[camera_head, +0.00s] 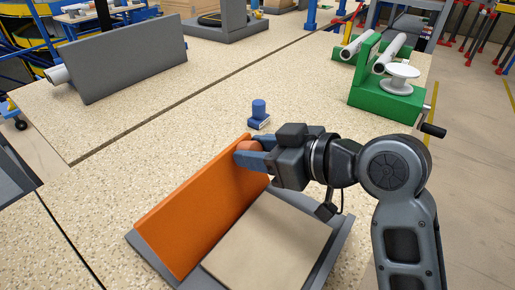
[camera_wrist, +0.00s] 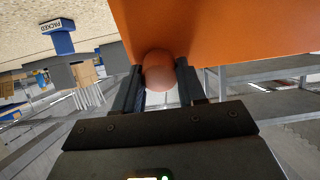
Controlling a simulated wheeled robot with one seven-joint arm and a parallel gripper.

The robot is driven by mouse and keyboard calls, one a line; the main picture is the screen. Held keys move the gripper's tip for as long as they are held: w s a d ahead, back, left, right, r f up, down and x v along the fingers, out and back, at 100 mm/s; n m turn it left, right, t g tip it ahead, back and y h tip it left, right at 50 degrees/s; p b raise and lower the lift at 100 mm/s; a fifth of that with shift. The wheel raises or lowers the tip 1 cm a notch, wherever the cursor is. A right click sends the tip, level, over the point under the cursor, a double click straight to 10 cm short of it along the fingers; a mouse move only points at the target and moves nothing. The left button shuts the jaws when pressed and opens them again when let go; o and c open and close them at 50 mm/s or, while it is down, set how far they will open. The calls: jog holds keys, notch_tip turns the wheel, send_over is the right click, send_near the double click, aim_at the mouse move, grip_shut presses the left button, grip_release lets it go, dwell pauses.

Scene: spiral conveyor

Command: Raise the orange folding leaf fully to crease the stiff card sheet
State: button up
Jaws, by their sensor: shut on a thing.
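The orange folding leaf (camera_head: 205,208) stands raised, close to upright, along the left side of a grey base (camera_head: 144,246). The beige card sheet (camera_head: 268,245) lies on the base to the right of the leaf; its edge by the leaf is partly hidden, and I cannot tell whether it is creased. My gripper (camera_head: 245,156) is at the leaf's upper far corner, shut on a round orange-brown knob (camera_head: 248,146). In the wrist view the knob (camera_wrist: 160,72) sits between the two fingers (camera_wrist: 158,90), with the leaf (camera_wrist: 220,30) just beyond.
A small blue block with a label (camera_head: 259,115) stands beyond the leaf. A green fixture with a crank (camera_head: 385,95) is at the back right. A grey upright panel (camera_head: 125,60) is at the back left. The speckled tabletop between them is mostly clear.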

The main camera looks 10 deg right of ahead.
grip_shut()
jog(key=b, duration=0.2)
jog(key=shift+s+d+f+t+y+b, duration=0.25)
jog(key=shift+s+d+t+y+b, duration=0.05)
jog(key=shift+t+y+b, duration=0.1)
jog(key=shift+s+d+b, duration=0.15)
jog(key=shift+b, duration=0.15)
jog(key=shift+s+d+r, duration=0.1)
jog(key=shift+r, duration=0.25)
jog(key=o, duration=1)
grip_release()
